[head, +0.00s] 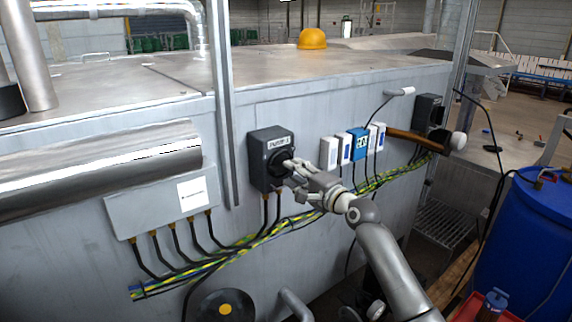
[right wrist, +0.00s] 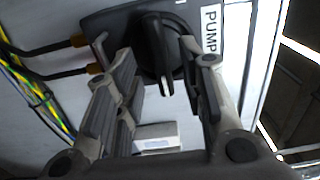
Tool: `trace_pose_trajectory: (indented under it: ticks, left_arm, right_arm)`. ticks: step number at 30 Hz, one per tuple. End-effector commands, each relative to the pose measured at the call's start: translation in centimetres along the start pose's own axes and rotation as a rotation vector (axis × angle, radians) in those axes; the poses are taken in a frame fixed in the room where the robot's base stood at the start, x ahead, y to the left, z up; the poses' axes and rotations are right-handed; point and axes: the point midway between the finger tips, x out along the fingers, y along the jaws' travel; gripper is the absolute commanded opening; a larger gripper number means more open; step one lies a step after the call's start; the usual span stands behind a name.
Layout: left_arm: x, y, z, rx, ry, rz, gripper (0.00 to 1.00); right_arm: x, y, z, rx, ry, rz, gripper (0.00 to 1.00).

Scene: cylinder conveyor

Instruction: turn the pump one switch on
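The pump one switch is a dark grey box (head: 258,180) with a white "PUMP 1" label, fixed to the grey metal wall in the head view. Its black rotary knob (right wrist: 158,35) shows in the right wrist view, its grip bar upright in that picture with a pale mark at the lower end. My right gripper (head: 289,168) is at the front of the box, partly covering the knob. In the right wrist view the fingers of that gripper (right wrist: 160,62) are apart on either side of the knob, with a gap visible on the right. My left gripper is out of view.
A light grey junction box (head: 145,205) with cables is left of the switch. Several small white boxes and a blue one (head: 358,146) are to its right. Yellow-green cables (head: 250,245) run below. A blue barrel (head: 525,240) stands at the right.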

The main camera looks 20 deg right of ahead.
Motion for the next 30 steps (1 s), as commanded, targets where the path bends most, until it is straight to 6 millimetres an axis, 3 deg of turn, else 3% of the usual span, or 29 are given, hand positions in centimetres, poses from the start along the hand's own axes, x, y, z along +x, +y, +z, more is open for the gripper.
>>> trace_pose_trajectory:
  ticks: [10,24,30]
  left_arm:
    - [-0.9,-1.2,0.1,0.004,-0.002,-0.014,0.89]
    - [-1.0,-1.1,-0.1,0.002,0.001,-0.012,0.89]
    - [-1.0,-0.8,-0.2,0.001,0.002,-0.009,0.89]
  right_arm:
    - [3.7,-0.1,-0.1,0.000,0.001,-0.001,0.37]
    - [4.4,0.0,-0.1,-0.001,0.002,0.000,0.37]
    - [4.4,0.1,-0.1,-0.001,0.002,0.000,0.11]
